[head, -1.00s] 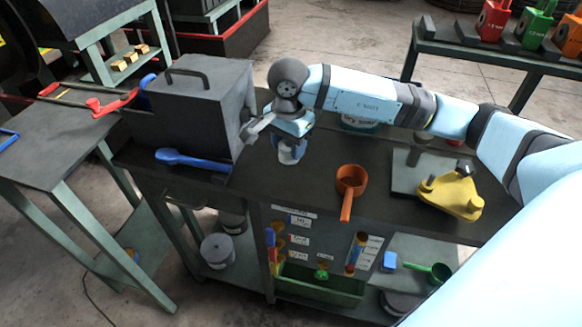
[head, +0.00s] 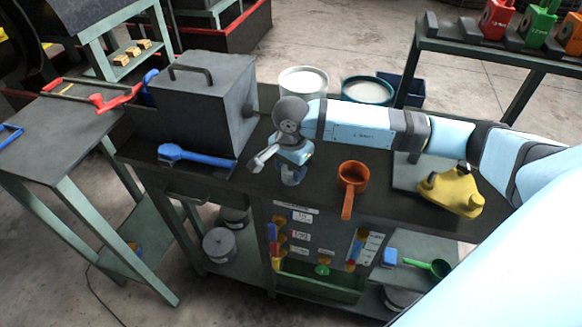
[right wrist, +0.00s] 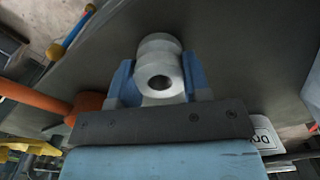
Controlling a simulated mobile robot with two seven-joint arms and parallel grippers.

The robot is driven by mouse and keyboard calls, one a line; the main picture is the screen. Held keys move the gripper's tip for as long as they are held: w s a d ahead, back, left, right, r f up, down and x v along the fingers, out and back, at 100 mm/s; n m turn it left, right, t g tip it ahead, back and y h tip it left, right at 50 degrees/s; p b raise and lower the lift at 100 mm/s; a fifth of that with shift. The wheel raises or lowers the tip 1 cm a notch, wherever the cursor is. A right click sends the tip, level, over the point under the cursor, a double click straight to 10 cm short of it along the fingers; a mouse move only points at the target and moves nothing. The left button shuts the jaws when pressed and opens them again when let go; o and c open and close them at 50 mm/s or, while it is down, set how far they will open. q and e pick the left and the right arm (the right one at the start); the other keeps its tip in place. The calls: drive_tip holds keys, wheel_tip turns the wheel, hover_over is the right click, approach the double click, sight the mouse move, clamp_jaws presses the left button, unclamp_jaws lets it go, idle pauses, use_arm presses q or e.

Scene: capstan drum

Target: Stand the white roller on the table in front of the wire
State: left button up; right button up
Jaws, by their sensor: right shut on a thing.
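The white roller (right wrist: 160,72) sits between the two blue fingers of my right gripper (right wrist: 158,82) in the right wrist view, its round end with a dark hole facing the camera. In the head view my right gripper (head: 293,178) points down over the dark table (head: 322,192), right of the grey box and left of the orange ladle. It is shut on the roller. The fingers largely hide the roller there, and I cannot tell whether it touches the table. I cannot make out the wire. My left gripper is not in view.
A grey box (head: 203,105) with a handle stands left, a blue brush (head: 195,156) before it. An orange ladle (head: 352,178) and a yellow three-lobed piece (head: 452,190) lie right. White (head: 303,80) and teal-rimmed (head: 367,90) buckets are behind.

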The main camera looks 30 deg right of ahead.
drive_tip(key=o, duration=0.9)
drive_tip(key=shift+f, duration=0.15)
drive_tip(key=shift+r, duration=0.2)
wheel_tip(320, 180, up, 12)
drive_tip(key=shift+r+b, duration=0.1)
drive_tip(key=shift+b, duration=0.4)
